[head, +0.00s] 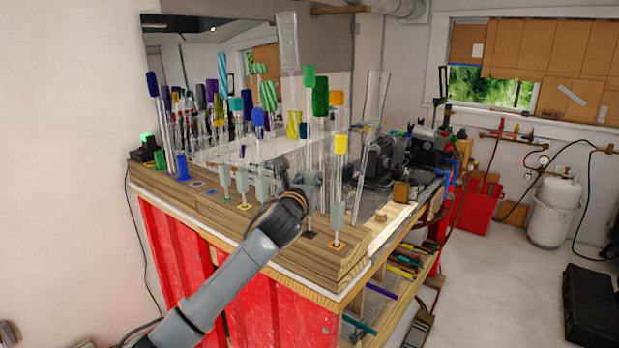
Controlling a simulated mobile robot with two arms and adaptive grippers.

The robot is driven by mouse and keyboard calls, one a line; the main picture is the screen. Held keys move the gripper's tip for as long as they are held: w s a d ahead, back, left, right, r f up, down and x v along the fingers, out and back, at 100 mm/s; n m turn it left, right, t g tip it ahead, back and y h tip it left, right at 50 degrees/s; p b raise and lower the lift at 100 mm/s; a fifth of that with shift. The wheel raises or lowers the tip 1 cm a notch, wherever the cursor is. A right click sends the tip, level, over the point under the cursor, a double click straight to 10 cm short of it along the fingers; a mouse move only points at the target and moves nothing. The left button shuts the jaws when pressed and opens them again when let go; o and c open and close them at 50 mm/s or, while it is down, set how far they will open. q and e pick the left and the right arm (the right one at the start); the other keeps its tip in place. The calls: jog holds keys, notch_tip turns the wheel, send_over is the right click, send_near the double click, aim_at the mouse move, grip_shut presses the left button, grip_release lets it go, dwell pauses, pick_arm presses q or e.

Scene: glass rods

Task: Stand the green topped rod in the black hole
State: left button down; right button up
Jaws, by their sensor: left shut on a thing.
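My left gripper (305,182) is above the front right part of the wooden block (225,205), shut on a glass rod. That rod appears to be the upright one with the dark green top (320,97), which rises above the gripper. Its lower end shows just right of the gripper, and its exact contact with the block is hard to tell. The black hole (311,235) is a dark square near the block's front edge, just below the gripper. My right gripper is not in view.
A brighter green top (309,76) and many other colored rods crowd behind.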

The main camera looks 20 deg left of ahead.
pick_arm(q)
jog(key=shift+f+b, duration=0.7)
jog(key=shift+f, duration=2.25)
jog(key=c, duration=1)
grip_release()
jog(key=shift+c, duration=0.2)
